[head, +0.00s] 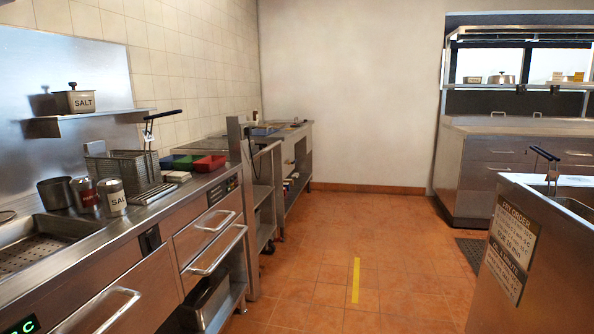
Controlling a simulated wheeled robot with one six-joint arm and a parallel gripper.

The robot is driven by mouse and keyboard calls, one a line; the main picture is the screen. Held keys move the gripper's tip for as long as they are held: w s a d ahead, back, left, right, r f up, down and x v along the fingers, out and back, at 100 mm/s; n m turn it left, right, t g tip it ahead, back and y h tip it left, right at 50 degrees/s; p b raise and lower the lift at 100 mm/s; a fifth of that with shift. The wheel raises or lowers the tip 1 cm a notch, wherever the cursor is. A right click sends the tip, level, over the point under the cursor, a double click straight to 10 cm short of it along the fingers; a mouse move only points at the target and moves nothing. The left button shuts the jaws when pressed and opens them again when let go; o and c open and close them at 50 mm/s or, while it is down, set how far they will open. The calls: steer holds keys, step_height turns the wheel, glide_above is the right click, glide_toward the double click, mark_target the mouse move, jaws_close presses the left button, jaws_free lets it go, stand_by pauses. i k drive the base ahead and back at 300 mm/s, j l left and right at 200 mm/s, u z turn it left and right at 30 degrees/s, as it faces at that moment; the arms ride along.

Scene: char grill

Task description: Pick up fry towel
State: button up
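No towel can be made out for certain. A small pale flat item (177,177), possibly a folded cloth, lies on the left steel counter (150,212). It is beside the wire fry basket (122,166) and in front of the coloured trays. It is too small to tell what it is. My gripper is not in view.
A fryer cabinet (535,265) stands at right. The orange tiled floor (330,245) between is clear, with a yellow strip (356,280).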

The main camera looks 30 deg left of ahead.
mark_target(176, 177)
steer(key=i+j, duration=0.1)
steer(key=u, duration=1.65)
steer(key=i+l+u, duration=0.1)
steer(key=i+l, duration=0.7)
steer(key=i+l+u, duration=0.1)
steer(key=i+l, duration=0.75)
steer(key=i+l+u, duration=0.15)
steer(key=i+l, duration=0.75)
